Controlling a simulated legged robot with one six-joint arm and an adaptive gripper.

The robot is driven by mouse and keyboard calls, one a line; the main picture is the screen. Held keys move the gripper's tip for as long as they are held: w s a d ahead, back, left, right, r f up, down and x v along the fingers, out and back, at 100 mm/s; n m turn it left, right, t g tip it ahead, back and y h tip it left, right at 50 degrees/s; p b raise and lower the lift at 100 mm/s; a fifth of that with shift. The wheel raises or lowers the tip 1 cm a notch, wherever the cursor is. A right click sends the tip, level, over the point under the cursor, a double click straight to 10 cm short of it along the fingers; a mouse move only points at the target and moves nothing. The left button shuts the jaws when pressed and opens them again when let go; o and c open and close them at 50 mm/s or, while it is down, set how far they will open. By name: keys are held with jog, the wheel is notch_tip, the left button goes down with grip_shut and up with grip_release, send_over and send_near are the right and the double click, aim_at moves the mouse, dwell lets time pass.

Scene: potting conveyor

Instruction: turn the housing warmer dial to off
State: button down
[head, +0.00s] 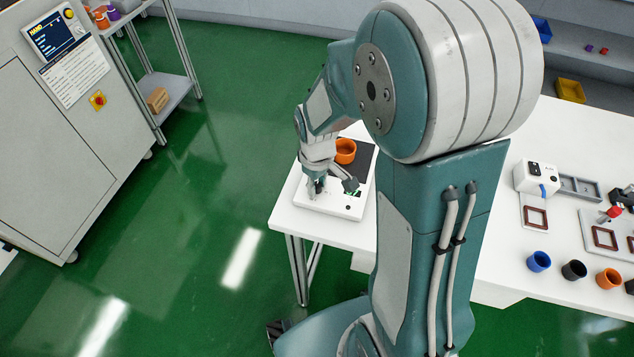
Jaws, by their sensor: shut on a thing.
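The housing warmer (342,207) is a white box with a dark top plate (364,158), near the left end of the white table. An orange cup-shaped housing (345,150) stands on its plate. My gripper (316,188) points down at the front left of the warmer, fingers shut around the dial there. The fingers hide the dial, so I cannot read its pointer or marks.
The white table (494,254) continues to the right, with blue (538,261), black (574,270) and orange (608,279) cups near its front edge. A small white device (536,178) stands behind them. A grey cabinet (60,150) stands far left, across open green floor.

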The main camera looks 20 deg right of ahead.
aim_at(316, 184)
jog(key=shift+w, duration=0.1)
jog(key=shift+c, duration=2.2)
grip_release()
notch_tip(316, 184, up, 12)
jog(key=shift+a+f, duration=0.1)
